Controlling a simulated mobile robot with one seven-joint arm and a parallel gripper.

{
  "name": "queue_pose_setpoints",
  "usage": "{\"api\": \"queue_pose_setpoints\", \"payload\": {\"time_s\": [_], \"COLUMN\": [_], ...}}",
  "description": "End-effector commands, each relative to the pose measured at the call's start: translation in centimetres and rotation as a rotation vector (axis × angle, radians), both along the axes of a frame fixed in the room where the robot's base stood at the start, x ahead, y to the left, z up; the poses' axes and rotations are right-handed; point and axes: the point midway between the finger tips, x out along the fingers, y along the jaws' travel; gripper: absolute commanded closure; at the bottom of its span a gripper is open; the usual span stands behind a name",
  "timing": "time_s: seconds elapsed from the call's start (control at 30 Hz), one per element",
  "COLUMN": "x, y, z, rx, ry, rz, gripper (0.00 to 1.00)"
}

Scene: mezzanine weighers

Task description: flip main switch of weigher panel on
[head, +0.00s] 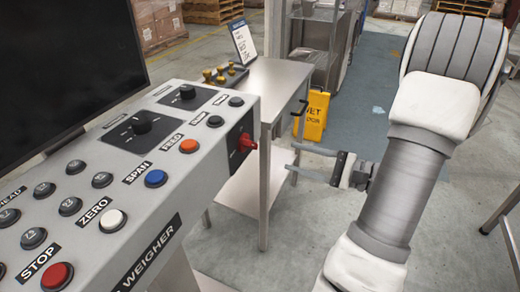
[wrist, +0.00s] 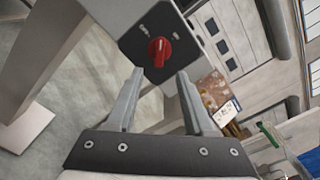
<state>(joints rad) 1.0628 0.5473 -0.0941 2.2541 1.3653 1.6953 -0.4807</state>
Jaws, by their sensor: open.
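The weigher panel (head: 187,178) is a light grey sloped console at the left of the head view. In the wrist view the red knob (wrist: 159,52) sits on the black plate (wrist: 135,45), with small white labels too blurred to read surely. The knob's setting cannot be told. My gripper (head: 292,159) is open and empty, to the right of the knob and apart from it. In the wrist view its two fingertips (wrist: 160,72) lie either side of the knob's line, short of it.
A steel table (head: 275,85) stands behind the panel, with brass weights (head: 220,73) and a clipboard (head: 243,42) on it. A yellow wet-floor sign (head: 316,115) stands beyond. A dark screen (head: 60,65) rises at the left. Other buttons and knobs crowd the panel top.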

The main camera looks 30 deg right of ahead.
Motion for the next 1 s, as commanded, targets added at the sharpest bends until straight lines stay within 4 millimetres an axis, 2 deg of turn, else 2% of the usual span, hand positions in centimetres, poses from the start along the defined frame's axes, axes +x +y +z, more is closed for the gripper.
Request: {"api": "queue_pose_setpoints", "payload": {"time_s": [0.1,0.3,0.5,0.9,1.0], "x": [2.2,5.3,7.4,8.0,8.0], "y": [1.8,4.3,5.8,6.3,6.3], "z": [-0.2,-0.2,-0.1,0.0,0.0], "rx": [-0.001,-0.001,0.000,0.000,0.000], "ry": [0.001,0.001,0.001,0.002,0.002], "rz": [0.006,0.004,0.002,0.000,0.000], "gripper": [0.47,0.47,0.47,0.47,0.64]}}
